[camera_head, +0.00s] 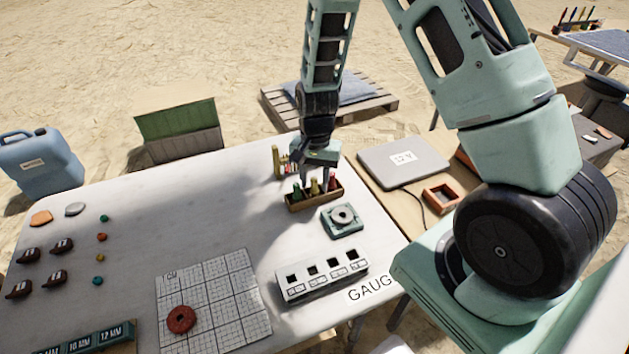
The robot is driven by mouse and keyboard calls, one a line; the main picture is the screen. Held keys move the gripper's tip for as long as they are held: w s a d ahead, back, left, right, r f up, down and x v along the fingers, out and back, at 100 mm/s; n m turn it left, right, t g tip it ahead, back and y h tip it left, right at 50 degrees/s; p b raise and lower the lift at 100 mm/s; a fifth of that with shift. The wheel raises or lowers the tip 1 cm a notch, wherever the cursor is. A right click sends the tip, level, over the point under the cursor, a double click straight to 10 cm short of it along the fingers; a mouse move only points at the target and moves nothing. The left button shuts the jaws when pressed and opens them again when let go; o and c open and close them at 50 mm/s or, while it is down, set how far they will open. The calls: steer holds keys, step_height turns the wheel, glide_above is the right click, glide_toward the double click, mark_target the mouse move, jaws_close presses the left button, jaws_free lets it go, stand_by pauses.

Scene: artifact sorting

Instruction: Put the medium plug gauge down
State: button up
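A small wooden rack (318,201) on the far right part of the white table holds upright plug gauges: a green one (297,191), a yellow one (315,187) and a red one (332,184). Which of them is the medium one cannot be told by size here. My gripper (318,170) points down from above and stands right over the rack, close to the tops of the gauges, nearest the yellow one. Its fingers are small and partly hidden, so I cannot see whether they are open or hold a gauge.
A teal block with a round ring (343,217) stands just in front of the rack. Nearer is a white block with square holes (321,275). A yellow post (276,162) rises behind the rack. A gridded sheet (215,300) bears a red ring (181,319). The table's middle is clear.

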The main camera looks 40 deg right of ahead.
step_height(320, 180, up, 11)
steer(key=s+a+r+n, duration=0.3)
steer(key=s+a+n, duration=0.15)
steer(key=a, duration=0.25)
steer(key=s+a+r+n, duration=0.4)
steer(key=s+a, duration=0.1)
steer(key=a, duration=0.2)
steer(key=s+a+r+n, duration=0.1)
steer(key=s+a+n, duration=0.1)
steer(key=s+n, duration=0.2)
steer(key=s+a+r+n, duration=0.1)
steer(key=s+n, duration=0.3)
steer(key=s, duration=0.5)
steer(key=shift+s+a+r+n+t, duration=0.2)
steer(key=shift+a+n+t, duration=0.15)
steer(key=shift+a, duration=0.5)
steer(key=shift+r, duration=0.15)
